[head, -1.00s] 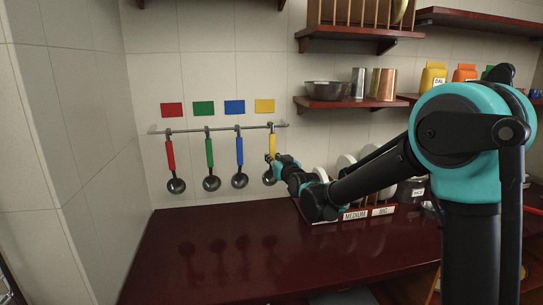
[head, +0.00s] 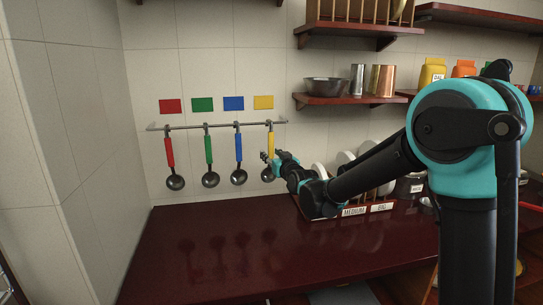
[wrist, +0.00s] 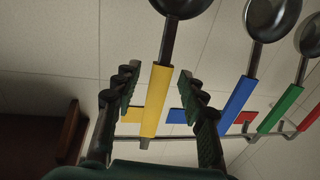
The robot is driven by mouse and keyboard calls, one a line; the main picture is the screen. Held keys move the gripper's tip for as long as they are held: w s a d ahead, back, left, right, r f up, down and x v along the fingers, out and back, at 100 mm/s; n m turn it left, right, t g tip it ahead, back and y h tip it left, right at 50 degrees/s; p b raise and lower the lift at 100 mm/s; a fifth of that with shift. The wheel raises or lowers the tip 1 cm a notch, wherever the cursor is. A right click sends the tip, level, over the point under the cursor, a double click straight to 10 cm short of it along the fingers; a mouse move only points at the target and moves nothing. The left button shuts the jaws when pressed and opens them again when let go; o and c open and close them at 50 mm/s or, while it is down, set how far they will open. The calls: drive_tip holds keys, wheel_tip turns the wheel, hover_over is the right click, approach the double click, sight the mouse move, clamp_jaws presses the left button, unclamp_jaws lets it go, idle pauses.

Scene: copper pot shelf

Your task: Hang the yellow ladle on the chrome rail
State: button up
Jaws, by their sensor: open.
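The yellow ladle (head: 270,146) hangs upright at the right end of the chrome rail (head: 190,127), below the yellow wall card (head: 263,102). In the wrist view its yellow handle (wrist: 157,98) lies between my gripper's two fingers, with a gap on both sides, and its dark bowl (wrist: 182,6) is at the top edge. My gripper (head: 266,157) is open at the ladle's lower handle. In the wrist view the open fingers (wrist: 158,88) stand either side of the handle. The chrome rail also shows behind the fingers in the wrist view (wrist: 240,137).
Red (head: 169,152), green (head: 209,149) and blue (head: 239,148) ladles hang to the left on the same rail. A plate rack (head: 345,212) stands on the dark red counter (head: 220,245) to the right. A shelf (head: 350,100) with metal pots is above right. The counter's left part is clear.

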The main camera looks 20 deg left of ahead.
drive_tip(key=v, duration=1.2)
drive_tip(key=d+f+m+g+h, duration=0.1)
drive_tip(key=d+f+m+h, duration=0.3)
drive_tip(key=d, duration=0.7)
drive_tip(key=d+f+g+h, duration=0.1)
drive_tip(key=d+f+h, duration=0.1)
drive_tip(key=d+f, duration=0.65)
drive_tip(key=d+f+m+g+h, duration=0.1)
drive_tip(key=d+f+m+h, duration=0.15)
drive_tip(key=d, duration=1.05)
drive_tip(key=s+d+f+m+g+h, duration=0.2)
drive_tip(key=s+d+f+g+h, duration=0.15)
drive_tip(key=s+d, duration=0.55)
drive_tip(key=s+d+f+g, duration=0.1)
drive_tip(key=s+f+g, duration=0.2)
drive_tip(key=s+f, duration=0.5)
drive_tip(key=s, duration=0.4)
drive_tip(key=shift+d+f, duration=0.2)
drive_tip(key=shift+f, duration=0.1)
